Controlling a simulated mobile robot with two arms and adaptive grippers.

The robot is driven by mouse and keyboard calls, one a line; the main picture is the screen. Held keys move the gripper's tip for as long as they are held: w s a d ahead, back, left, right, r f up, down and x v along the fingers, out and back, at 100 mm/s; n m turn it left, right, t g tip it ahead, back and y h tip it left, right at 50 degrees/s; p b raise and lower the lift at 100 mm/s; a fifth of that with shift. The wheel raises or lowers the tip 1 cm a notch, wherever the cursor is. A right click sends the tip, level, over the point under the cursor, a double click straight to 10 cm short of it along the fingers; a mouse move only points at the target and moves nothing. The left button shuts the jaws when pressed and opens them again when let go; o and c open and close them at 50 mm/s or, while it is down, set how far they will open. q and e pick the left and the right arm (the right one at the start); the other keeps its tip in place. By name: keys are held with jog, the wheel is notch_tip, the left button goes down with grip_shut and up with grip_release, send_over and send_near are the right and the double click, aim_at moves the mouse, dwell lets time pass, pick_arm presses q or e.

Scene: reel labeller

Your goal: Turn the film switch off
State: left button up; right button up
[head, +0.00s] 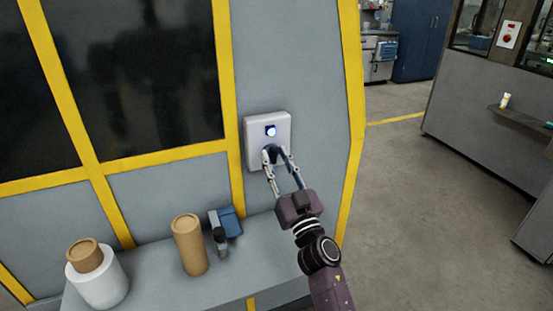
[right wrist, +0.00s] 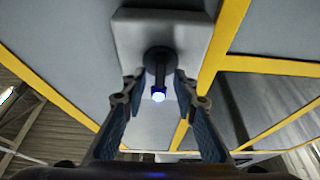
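The film switch is a pale box (head: 253,127) on the grey machine panel in the head view, with a lit blue-white lamp (head: 270,131) on its upper part. The box also shows at the top of the right wrist view (right wrist: 128,45). A dark knob or lever (right wrist: 159,62) stands out from it, with the bright light (right wrist: 158,97) at its lower end in that view. My right gripper (head: 277,152) is at the box, its fingers open on both sides of the dark part. Small gaps seem to show; contact is unclear. My left gripper is out of view.
Below the switch is a grey ledge (head: 150,270) with a white roll (head: 98,284), brown cardboard tubes (head: 190,246) and a small blue device (head: 228,222). Yellow frame bars (head: 228,90) border the dark window left of the switch. Open floor (head: 420,210) lies to the right.

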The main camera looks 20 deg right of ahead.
grip_shut()
